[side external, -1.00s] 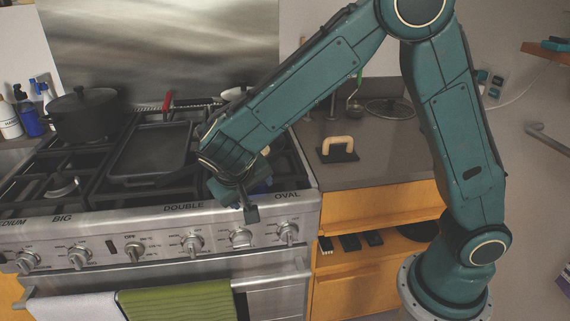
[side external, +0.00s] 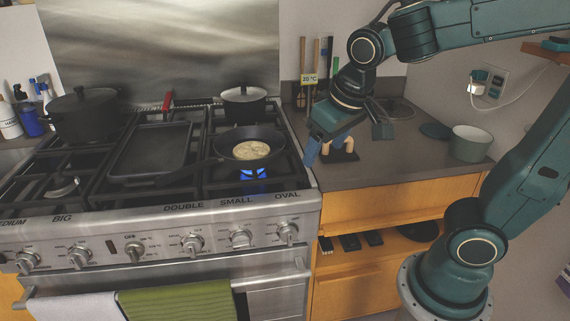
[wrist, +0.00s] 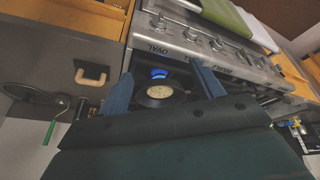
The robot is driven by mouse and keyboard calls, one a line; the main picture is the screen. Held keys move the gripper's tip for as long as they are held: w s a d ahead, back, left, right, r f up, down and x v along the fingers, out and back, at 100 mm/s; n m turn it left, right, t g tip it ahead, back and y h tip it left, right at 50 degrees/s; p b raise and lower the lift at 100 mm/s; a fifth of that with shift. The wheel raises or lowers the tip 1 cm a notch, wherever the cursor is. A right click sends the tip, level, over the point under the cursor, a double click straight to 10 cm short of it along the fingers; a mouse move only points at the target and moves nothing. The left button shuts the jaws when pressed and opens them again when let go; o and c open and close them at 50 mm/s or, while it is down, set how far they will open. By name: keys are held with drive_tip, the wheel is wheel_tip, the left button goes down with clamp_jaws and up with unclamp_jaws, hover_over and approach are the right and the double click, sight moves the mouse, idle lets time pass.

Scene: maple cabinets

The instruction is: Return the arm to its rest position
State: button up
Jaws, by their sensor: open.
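My gripper (side external: 348,138) is open and empty above the grey counter, right of the stove, in the side external view. Its two blue fingers stand apart in the wrist view (wrist: 163,88). My arm reaches in from the right, its upper links raised. In the side external view the gripper partly covers a dark block with a light wooden handle (side external: 350,154) on the counter. I cannot tell from the views whether it touches the block.
A small lidded pot (side external: 244,103), a griddle (side external: 150,151) and a big pot (side external: 88,117) share the stove. A pale green pot (side external: 470,143) stands on the counter's right.

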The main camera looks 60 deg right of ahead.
drive_tip(key=s+r+n+t+y, duration=0.1)
drive_tip(key=s+n, duration=0.1)
drive_tip(key=s, duration=0.7)
drive_tip(key=shift+s+r+t+y, duration=0.2)
drive_tip(key=shift+s+t+y, duration=0.1)
